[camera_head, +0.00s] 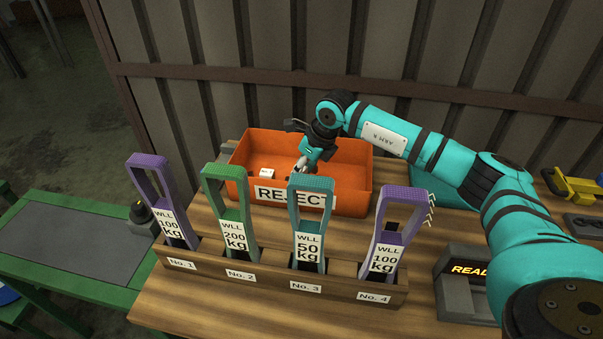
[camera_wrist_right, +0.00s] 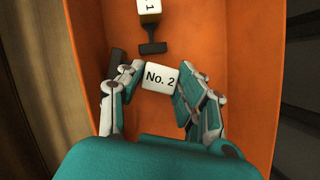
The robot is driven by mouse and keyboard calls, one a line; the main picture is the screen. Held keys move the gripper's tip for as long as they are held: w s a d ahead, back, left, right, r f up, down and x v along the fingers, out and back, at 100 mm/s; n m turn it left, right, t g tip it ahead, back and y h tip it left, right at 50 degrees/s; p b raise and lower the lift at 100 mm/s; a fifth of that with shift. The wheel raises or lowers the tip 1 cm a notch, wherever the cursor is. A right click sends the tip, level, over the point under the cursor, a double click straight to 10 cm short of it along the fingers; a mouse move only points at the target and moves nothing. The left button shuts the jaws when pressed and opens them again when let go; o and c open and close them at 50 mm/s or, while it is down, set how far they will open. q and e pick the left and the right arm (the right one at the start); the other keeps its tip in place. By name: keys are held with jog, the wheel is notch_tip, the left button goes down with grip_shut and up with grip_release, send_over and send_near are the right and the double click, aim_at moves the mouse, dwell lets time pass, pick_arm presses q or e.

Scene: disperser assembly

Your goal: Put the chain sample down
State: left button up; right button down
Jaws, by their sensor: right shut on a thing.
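My right gripper (camera_head: 301,166) reaches down into the orange bin marked REJECT (camera_head: 352,152). In the right wrist view its fingers (camera_wrist_right: 162,80) stand on both sides of a white block labelled No. 2 (camera_wrist_right: 159,77), the tag of the chain sample, and are shut on the sample. The rest of this sample is hidden, and I cannot tell whether it touches the bin floor (camera_wrist_right: 190,32). Another sample with a white tag ending in 1 (camera_wrist_right: 149,7) and a dark end piece lies in the bin ahead of the fingers. My left gripper is not in view.
A wooden rack (camera_head: 262,279) with several tagged purple, green and teal slings stands in front of the bin. A dark device with a lit display (camera_head: 468,270) is at right. A green-framed table (camera_head: 75,243) is at left.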

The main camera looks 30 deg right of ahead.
notch_tip(320, 180, down, 2)
jog(key=shift+f, duration=0.3)
jog(key=shift+f, duration=0.15)
jog(key=c, duration=0.9)
grip_release()
jog(key=b+v, duration=0.2)
jog(key=v, duration=1)
